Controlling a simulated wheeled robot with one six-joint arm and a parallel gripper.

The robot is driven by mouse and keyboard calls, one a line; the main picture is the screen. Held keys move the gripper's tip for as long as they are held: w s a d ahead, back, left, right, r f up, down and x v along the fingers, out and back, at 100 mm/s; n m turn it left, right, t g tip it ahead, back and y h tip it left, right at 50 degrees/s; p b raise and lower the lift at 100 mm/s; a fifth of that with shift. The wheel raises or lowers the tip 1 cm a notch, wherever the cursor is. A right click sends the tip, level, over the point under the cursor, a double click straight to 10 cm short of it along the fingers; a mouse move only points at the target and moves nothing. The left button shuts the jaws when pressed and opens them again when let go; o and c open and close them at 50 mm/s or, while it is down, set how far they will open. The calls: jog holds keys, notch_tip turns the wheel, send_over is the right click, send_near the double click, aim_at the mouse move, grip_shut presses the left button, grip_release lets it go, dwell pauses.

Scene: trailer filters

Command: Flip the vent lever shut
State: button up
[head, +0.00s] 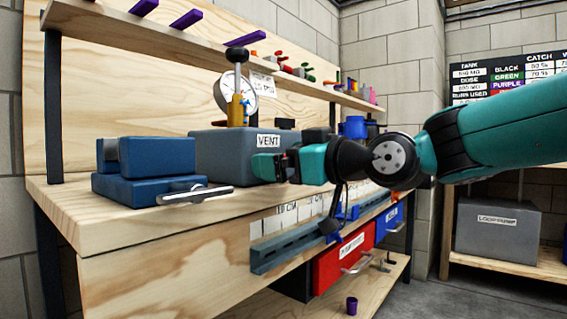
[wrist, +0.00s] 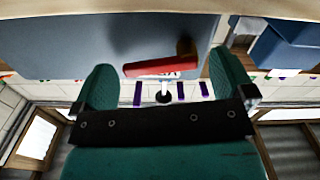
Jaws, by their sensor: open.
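The vent box (head: 222,158) is a grey block on the bench with a white VENT label (head: 268,141) on its front. In the wrist view the box face (wrist: 60,45) fills the upper part. My gripper (head: 266,166) is in front of the box and hides the lever in the head view. In the wrist view its teal fingers (wrist: 163,66) are spread wide, with the lever appearing between them; I cannot tell whether they touch it.
A blue vise (head: 150,162) with a metal handle (head: 195,195) stands left of the box. A shelf (head: 190,38) hangs above. Red (head: 343,260) and blue (head: 390,226) bins sit below the bench edge.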

jog(key=shift+w+a, duration=0.2)
jog(key=shift+a, duration=0.05)
jog(key=c, duration=0.9)
jog(key=shift+f+m+p, duration=0.3)
jog(key=shift+m+p, duration=0.15)
jog(key=shift+m, duration=0.75)
jog(key=o, duration=0.9)
